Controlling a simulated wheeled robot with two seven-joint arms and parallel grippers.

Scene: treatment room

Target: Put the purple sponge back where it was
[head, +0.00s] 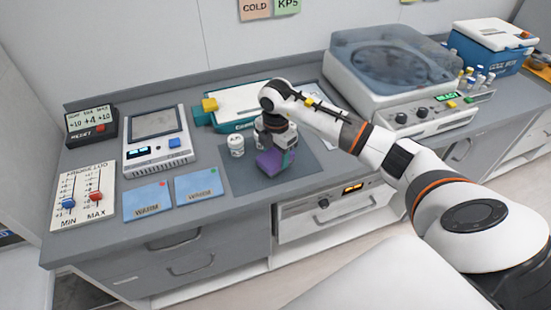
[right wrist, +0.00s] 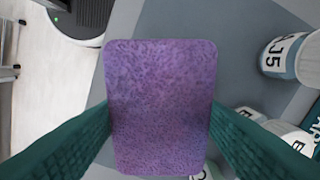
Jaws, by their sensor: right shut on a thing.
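The purple sponge (head: 268,163) is over the dark grey mat (head: 241,178) on the counter, in the middle of the head view. In the right wrist view the sponge (right wrist: 160,105) fills the centre. My right gripper (head: 276,150) points down and is shut on the sponge, with a green finger along each side of it in the wrist view. Whether the sponge touches the mat I cannot tell. My left gripper is not in view.
A white labelled jar (head: 236,146) stands just left of the gripper. Blue cards (head: 199,187) lie left of the mat. A teal and white device (head: 232,112) is behind, and a large domed machine (head: 392,80) stands right. The mat's front part is clear.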

